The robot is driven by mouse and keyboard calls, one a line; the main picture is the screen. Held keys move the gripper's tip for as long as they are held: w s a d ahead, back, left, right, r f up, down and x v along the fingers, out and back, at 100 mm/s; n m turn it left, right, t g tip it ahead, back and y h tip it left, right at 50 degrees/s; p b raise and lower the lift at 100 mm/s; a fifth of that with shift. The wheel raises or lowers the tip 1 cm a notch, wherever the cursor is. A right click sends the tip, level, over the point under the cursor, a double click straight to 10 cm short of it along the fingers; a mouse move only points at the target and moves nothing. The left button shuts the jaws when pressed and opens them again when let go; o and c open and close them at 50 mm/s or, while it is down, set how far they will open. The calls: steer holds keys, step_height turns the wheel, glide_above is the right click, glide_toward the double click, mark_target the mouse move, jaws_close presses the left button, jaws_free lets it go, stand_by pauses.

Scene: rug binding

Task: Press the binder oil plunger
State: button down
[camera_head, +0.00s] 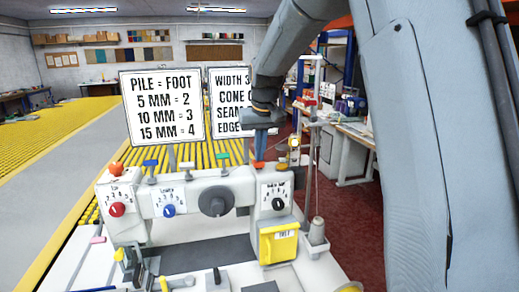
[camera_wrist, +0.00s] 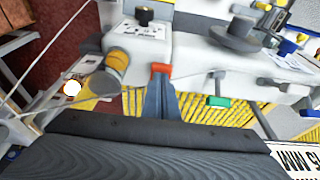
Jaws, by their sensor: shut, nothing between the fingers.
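My gripper (camera_head: 259,146) points down at the right end of the white binding machine (camera_head: 190,180), its narrow blue fingers together and empty. An orange-red cap (camera_head: 259,165) shows right at the fingertips. In the wrist view the fingers (camera_wrist: 160,92) end at this cap (camera_wrist: 160,68); I cannot tell whether they touch it. A green cap (camera_head: 223,156) and a blue cap (camera_head: 150,162) stand farther left on the machine's top. An amber cylinder (camera_wrist: 117,60) sits beside the orange-red cap. No readable label shows which part is the oil plunger.
The machine front has a red knob (camera_head: 117,209), a blue knob (camera_head: 168,211), a black handwheel (camera_head: 216,201) and a yellow box (camera_head: 278,245). A thread cone (camera_head: 317,232) and a thin pole stand at the right. Two sign boards (camera_head: 162,105) rise behind.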

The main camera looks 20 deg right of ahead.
mark_target(260, 163)
steer(key=shift+f, duration=0.15)
steer(key=shift+f+b, duration=0.6)
steer(key=shift+f, duration=0.3)
steer(key=shift+s+f, duration=0.25)
steer(key=shift+f, duration=0.15)
steer(key=shift+r+p, duration=0.4)
steer(key=shift+r, duration=0.15)
steer(key=r+p, duration=0.2)
steer(key=r, duration=0.3)
steer(key=shift+w, duration=0.2)
steer(key=b+v, duration=0.3)
steer(key=v, duration=0.6)
steer(key=shift+r, duration=0.2)
steer(key=shift+s, duration=0.1)
